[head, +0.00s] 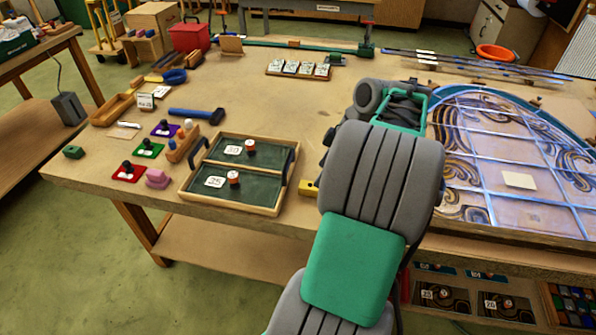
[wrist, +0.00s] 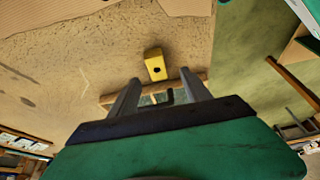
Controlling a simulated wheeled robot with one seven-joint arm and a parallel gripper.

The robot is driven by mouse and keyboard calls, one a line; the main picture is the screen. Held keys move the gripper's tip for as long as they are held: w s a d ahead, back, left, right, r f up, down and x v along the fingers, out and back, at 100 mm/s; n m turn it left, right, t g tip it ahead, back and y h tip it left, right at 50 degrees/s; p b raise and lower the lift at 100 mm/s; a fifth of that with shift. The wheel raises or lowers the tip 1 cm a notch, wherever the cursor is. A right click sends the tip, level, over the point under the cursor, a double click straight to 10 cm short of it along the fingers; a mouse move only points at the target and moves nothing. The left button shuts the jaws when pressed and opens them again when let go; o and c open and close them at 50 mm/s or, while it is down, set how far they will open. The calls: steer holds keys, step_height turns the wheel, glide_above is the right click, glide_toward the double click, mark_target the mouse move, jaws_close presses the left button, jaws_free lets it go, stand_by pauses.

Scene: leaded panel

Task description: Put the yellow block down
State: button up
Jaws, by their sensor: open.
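The yellow block (head: 308,188) lies on the wooden table near its front edge, just right of the green-lined tray. Part of it may be hidden by my arm in the head view. In the wrist view the yellow block (wrist: 155,65) shows a dark round spot on its face and sits just beyond my fingertips, apart from them. My gripper (wrist: 160,88) is open, with nothing held between its two fingers. In the head view my gripper is hidden behind my arm.
The wooden tray (head: 232,210) with two green compartments stands left of the block; its rim (wrist: 180,84) shows between my fingers. The leaded panel (head: 500,150) lies right of my arm. A blue-handled hammer (head: 196,115) and several small blocks lie left. The table middle is mostly clear.

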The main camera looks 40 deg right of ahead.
mark_target(310, 189)
steer(key=x, duration=0.7)
steer(key=shift+w+d+f, duration=0.2)
steer(key=shift+w, duration=0.2)
jaws_close()
